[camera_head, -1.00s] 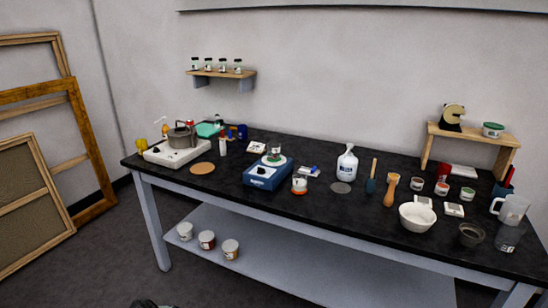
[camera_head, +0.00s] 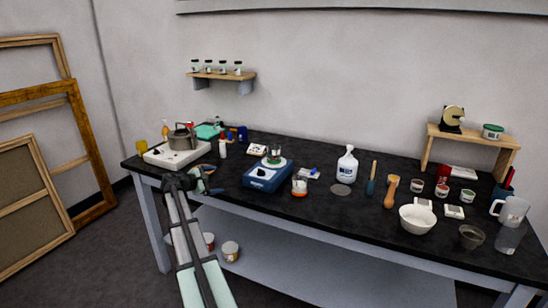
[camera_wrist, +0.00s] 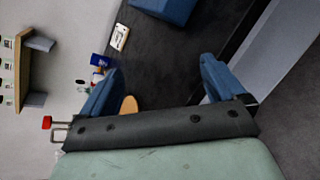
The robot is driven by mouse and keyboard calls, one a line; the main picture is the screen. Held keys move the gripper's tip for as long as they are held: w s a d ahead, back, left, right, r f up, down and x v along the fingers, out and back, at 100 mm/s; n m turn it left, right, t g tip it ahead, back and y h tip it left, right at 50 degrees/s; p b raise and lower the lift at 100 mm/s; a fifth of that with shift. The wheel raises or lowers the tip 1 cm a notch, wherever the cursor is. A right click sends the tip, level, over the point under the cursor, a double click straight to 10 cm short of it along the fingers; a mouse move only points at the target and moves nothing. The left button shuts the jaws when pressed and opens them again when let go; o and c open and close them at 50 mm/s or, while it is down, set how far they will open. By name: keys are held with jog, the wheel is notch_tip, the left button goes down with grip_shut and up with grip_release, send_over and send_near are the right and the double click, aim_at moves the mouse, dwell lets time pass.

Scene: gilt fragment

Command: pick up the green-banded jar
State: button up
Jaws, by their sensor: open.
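Several pieces show green, and I cannot tell for sure which is the green-banded jar. A glass jar (camera_head: 274,154) with green on it stands on the blue device. A white tub with a green band (camera_head: 492,131) stands on the small wooden shelf at right. A small white jar with green (camera_head: 468,195) stands on the table at right. My gripper (camera_head: 210,180) is open and empty over the table's front left edge, apart from all of these. In the wrist view my gripper's blue fingers (camera_wrist: 160,85) are spread, with no jar between them.
The black table (camera_head: 330,209) holds a white hotplate (camera_head: 170,155) with a pot, the blue device (camera_head: 267,177), a white bottle (camera_head: 347,163) and a white bowl (camera_head: 417,218). Small jars stand on the wall shelf (camera_head: 222,75). Wooden frames (camera_head: 85,150) lean at left.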

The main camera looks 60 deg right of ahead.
jog(key=s+d+r+n+g+h, duration=0.1)
jog(key=s+d+r+n+g, duration=0.1)
jog(key=s+d+r, duration=0.35)
jog(key=n+g+h, duration=0.2)
jog(key=n, duration=0.4)
send_near(270, 151)
jog(key=shift+s+d+r, duration=0.2)
jog(key=shift+d, duration=0.25)
jog(key=x, duration=0.8)
jog(key=shift+d+f, duration=0.15)
jog(key=shift+d, duration=0.15)
jog(key=shift+t, duration=0.3)
jog(key=shift+w+x, duration=0.15)
jog(key=shift+x, duration=1.1)
jog(key=shift+w+x, duration=0.15)
jog(key=shift+x, duration=1.1)
jog(key=shift+d+f, duration=0.1)
jog(key=shift+c, duration=0.2)
jog(key=c, duration=1.1)
jog(key=shift+c, duration=0.3)
